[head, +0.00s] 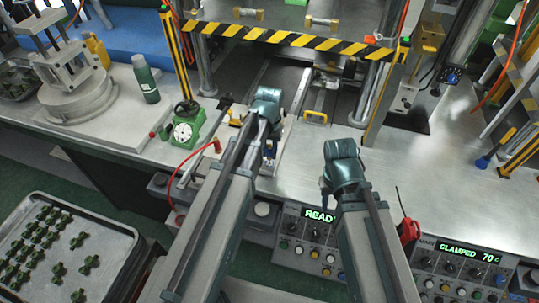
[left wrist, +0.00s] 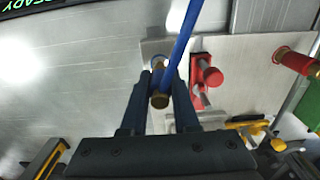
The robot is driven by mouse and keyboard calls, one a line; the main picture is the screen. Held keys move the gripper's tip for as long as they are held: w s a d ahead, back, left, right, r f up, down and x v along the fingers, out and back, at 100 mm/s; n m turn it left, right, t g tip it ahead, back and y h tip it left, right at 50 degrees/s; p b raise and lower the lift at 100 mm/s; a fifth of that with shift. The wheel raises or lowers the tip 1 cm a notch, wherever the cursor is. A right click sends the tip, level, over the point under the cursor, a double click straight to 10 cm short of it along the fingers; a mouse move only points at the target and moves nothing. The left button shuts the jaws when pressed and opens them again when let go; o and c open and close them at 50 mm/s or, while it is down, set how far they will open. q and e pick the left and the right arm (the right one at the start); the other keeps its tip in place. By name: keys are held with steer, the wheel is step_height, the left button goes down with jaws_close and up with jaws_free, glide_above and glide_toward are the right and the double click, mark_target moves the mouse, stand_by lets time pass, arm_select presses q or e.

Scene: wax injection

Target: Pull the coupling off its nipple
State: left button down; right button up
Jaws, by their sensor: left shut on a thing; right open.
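In the left wrist view, my left gripper (left wrist: 160,100) is shut on a brass coupling (left wrist: 160,99) at the end of a blue hose (left wrist: 182,38). A round blue-grey fitting (left wrist: 158,62) shows just behind the coupling. I cannot tell whether the coupling is seated on a nipple, as the fingers and hose cover the joint. In the head view, my left gripper (head: 270,150) is over the bench in front of the press, mostly hidden by its wrist. My right gripper (head: 325,188) is open near the bench's front edge, its fingers mostly hidden.
A red valve-like part (left wrist: 206,74) is close right of the held coupling, with a yellow handle (left wrist: 248,122) nearby. A red hose end (left wrist: 292,61) lies farther right. A green gauge stand (head: 186,128) is left of the arms.

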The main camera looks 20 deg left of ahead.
mark_target(269, 145)
arm_select(q)
steer(key=shift+r+p, duration=1.4)
steer(key=shift+r, duration=0.15)
